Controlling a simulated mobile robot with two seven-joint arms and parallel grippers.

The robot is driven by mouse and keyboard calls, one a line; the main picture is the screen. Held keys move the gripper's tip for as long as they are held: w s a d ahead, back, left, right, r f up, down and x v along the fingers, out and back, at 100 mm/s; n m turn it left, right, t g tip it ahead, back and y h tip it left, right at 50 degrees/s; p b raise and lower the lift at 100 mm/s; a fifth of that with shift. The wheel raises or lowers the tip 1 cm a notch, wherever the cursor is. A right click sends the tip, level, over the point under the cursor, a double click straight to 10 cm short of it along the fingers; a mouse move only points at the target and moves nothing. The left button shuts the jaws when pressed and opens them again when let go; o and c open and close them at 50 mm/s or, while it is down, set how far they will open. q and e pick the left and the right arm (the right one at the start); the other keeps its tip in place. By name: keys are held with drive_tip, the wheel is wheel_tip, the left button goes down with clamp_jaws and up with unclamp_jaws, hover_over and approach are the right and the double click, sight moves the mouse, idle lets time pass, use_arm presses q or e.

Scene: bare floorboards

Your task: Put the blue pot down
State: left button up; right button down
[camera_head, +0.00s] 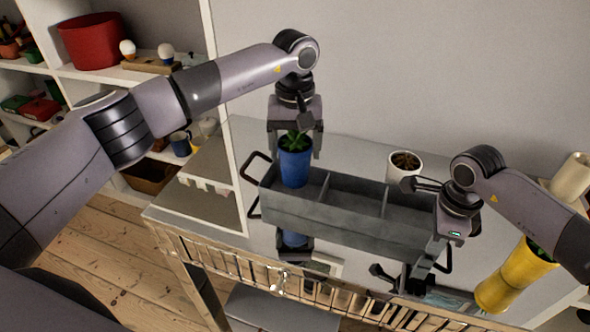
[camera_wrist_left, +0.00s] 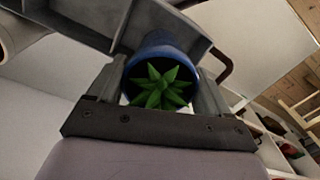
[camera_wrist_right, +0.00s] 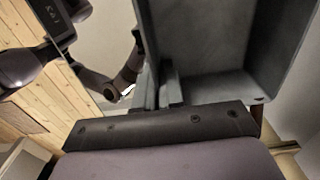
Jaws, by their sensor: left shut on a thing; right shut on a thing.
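The blue pot (camera_head: 295,168) with a green spiky plant stands upright between the fingers of my left gripper (camera_head: 295,150), which is shut on it. It also shows in the left wrist view (camera_wrist_left: 152,53), plant facing the camera. In the head view the pot overlaps the left compartment of a long grey divided box (camera_head: 330,222); I cannot tell whether its base touches the box floor. My right gripper (camera_head: 437,255) is shut on the box's right end. The box fills the upper middle of the right wrist view (camera_wrist_right: 220,88), and the compartment seen there is empty.
The box is over a shiny, reflective counter (camera_head: 345,152) with a rail along its front. A white pot (camera_head: 404,166) stands behind the box. A yellow vase (camera_head: 515,275) is at the right. Shelves with a red bowl (camera_head: 92,42) are at the left.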

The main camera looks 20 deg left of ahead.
sight(295, 165)
use_arm(q)
drive_tip(key=shift+f, duration=2.4)
drive_tip(key=shift+f, duration=0.1)
drive_tip(key=o, duration=1.4)
drive_tip(key=shift+f, duration=0.1)
drive_tip(key=shift+o, duration=0.2)
wheel_tip(295, 165, up, 12)
drive_tip(key=shift+r, duration=0.15)
use_arm(e)
drive_tip(key=c, duration=1.2)
unclamp_jaws()
